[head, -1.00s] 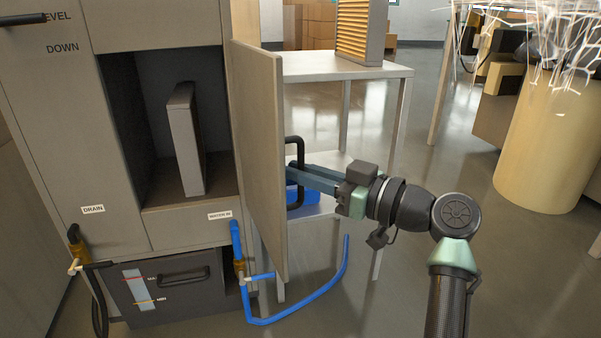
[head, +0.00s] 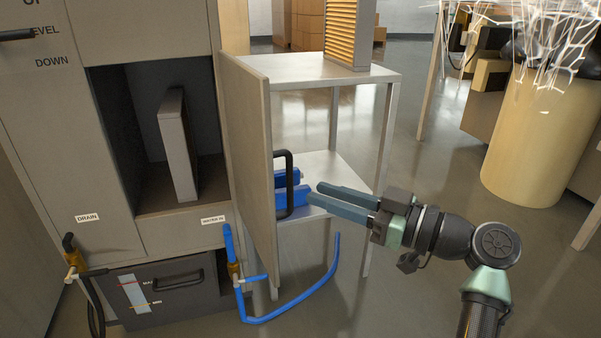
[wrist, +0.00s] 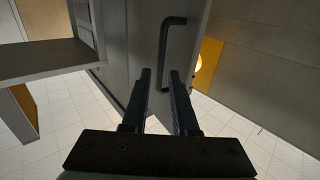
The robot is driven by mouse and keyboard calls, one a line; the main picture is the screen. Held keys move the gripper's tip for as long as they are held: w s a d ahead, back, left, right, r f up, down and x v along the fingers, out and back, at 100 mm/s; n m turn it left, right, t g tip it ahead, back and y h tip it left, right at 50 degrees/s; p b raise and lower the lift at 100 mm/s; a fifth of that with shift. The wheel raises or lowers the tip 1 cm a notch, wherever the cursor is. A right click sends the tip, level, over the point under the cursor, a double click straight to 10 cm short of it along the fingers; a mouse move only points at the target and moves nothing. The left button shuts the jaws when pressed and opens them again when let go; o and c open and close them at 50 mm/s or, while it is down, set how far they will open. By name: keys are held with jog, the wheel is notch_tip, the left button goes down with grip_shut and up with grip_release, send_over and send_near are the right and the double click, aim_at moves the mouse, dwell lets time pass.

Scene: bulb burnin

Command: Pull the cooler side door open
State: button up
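The cooler side door (head: 247,150) stands swung open in the head view, seen nearly edge-on, with the cabinet's dark compartment (head: 118,125) exposed on its left. The door's black handle (head: 289,182) is on its right face. My gripper (head: 314,197) is to the right of the handle, apart from it, with its two fingers spread and nothing between them. In the wrist view the handle (wrist: 165,55) lies beyond the open fingertips (wrist: 160,75). A grey flat panel (head: 178,145) stands upright inside the compartment.
A metal side table (head: 320,72) with an orange-slatted unit (head: 347,35) stands behind the door. Blue objects (head: 290,188) lie on its lower shelf. A blue hose (head: 300,305) loops below the door. A tan drum (head: 540,140) stands at right.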

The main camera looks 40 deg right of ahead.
jog(key=p+v, duration=0.1)
jog(key=v, duration=0.4)
jog(key=shift+s+d+p, duration=0.1)
jog(key=shift+s+p, duration=0.25)
jog(key=shift+s, duration=0.05)
